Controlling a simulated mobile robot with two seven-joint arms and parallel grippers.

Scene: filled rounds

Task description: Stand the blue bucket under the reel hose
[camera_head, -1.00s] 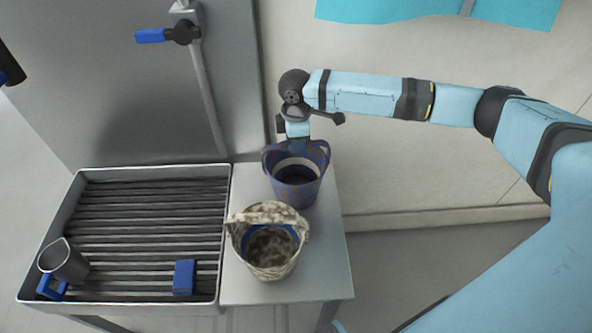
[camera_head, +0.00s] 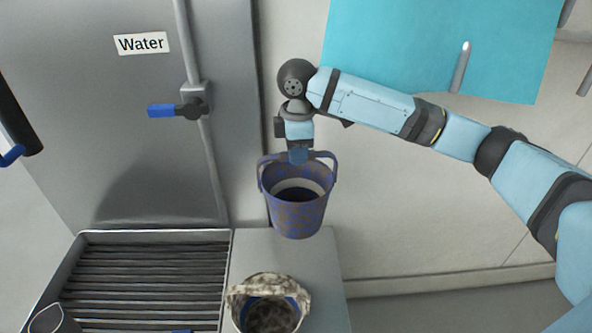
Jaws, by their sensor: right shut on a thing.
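The blue bucket (camera_head: 296,217), mottled with brown patches, hangs upright by its handle from my right gripper (camera_head: 298,157). The gripper is shut on the handle, and the bucket appears raised above the grey side table (camera_head: 318,262). Its inside looks dark with a pale band. At the left edge, a black cylindrical part with a blue piece below it (camera_head: 18,120) may belong to the reel hose; it is cut off, so I cannot tell. My left gripper is not in view.
A mottled beige bucket with a blue inside (camera_head: 268,301) stands on the side table. Left of it is a slatted metal basin (camera_head: 150,268) with a grey jug (camera_head: 54,320) partly in view. A blue-handled valve (camera_head: 180,109) sits on the wall pipe beside a "Water" sign (camera_head: 141,43).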

